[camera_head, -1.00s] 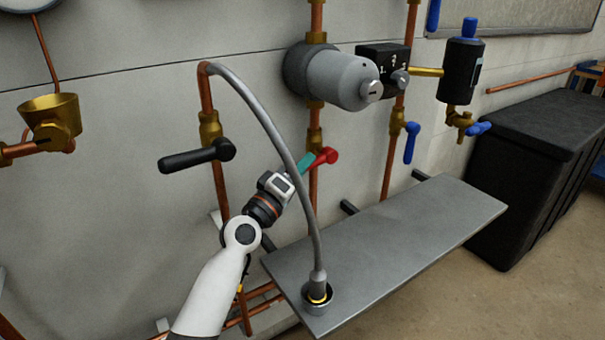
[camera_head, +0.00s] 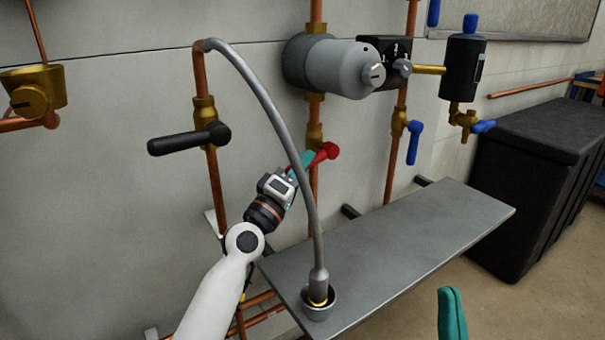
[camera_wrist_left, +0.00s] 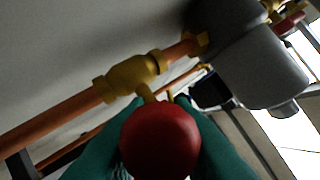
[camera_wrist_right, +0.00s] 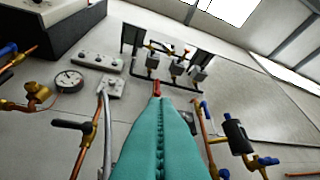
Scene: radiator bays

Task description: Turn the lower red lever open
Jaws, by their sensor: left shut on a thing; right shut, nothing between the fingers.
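The red lever (camera_head: 326,152) sits on a brass valve on the middle copper pipe, below the grey cylinder. My left gripper (camera_head: 301,166) reaches it from the lower left, with its teal fingers shut on the lever. In the left wrist view the lever's rounded red end (camera_wrist_left: 160,141) fills the space between the fingers, with the brass valve (camera_wrist_left: 133,76) just behind. The fingers hide part of the lever. My right gripper (camera_head: 451,316) is shut and empty at the lower right, away from the wall. Its closed teal fingers (camera_wrist_right: 157,130) fill the middle of the right wrist view.
A grey hose (camera_head: 290,140) arches in front of the middle pipe, close to my left gripper, down to a cup on the metal shelf (camera_head: 420,240). A black lever (camera_head: 190,140) is to the left, a blue lever (camera_head: 414,140) to the right. A black bin (camera_head: 535,170) stands at right.

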